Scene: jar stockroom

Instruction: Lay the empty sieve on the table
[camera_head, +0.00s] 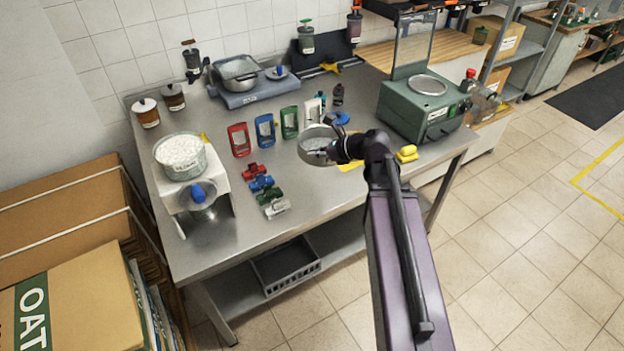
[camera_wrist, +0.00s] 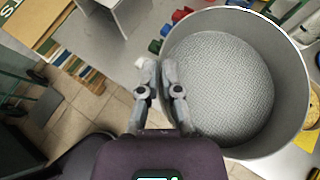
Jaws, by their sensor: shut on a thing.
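The sieve (camera_wrist: 299,40) is a round grey metal ring with a mesh bottom. In the wrist view it fills the right side, and its mesh looks empty. It also shows in the head view (camera_head: 304,150), partly hidden behind my gripper. My gripper (camera_wrist: 163,70) is shut on the sieve's near rim. The sieve is over the right part of the steel table (camera_head: 235,215); I cannot tell whether it touches the top.
A green machine (camera_head: 405,112) stands right of the sieve. Red, blue and green holders and small coloured clamps (camera_head: 262,183) stand to its left. A scale with a pan (camera_head: 240,75) is at the back.

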